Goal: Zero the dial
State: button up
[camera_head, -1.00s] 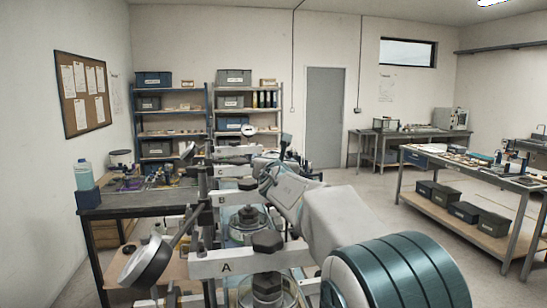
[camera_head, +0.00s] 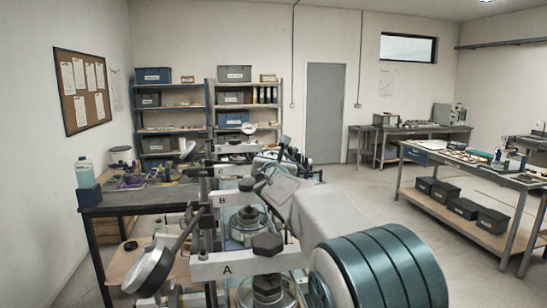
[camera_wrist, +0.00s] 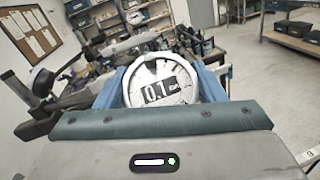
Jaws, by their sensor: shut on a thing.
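A round white dial (camera_wrist: 160,88) with a dark display window reading about 0.1 stands between the two blue fingers of my gripper (camera_wrist: 160,76) in the wrist view. The fingers lie along its left and right sides, and my gripper is shut on it. In the head view my forearm hides most of the gripper and dial. Light-coloured frame bars marked A (camera_head: 227,268) and B (camera_head: 223,200) stand in a row ahead of me, with dark hex knobs. A tilted round gauge-like disc (camera_head: 154,270) on an arm sits left of bar A.
A dark workbench (camera_head: 150,200) with a clear bottle (camera_head: 84,172) is at the left. Shelves with bins (camera_head: 235,95) stand behind. A table with small items (camera_head: 470,163) is at the right, with free floor between it and the frames.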

jog(key=shift+r+m+h+p, duration=0.25)
jog(key=shift+m+h+p, duration=0.35)
jog(key=shift+m+p, duration=0.15)
jog(key=shift+f+m+h, duration=0.2)
jog(key=shift+m+h, duration=0.3)
jog(key=shift+m, duration=0.05)
jog(key=o, duration=1)
jog(key=shift+s+f, duration=0.1)
jog(key=s+b, duration=0.4)
jog(key=s, duration=0.9)
jog(key=shift+s+a+r, duration=0.2)
jog(key=shift+s+r, duration=0.1)
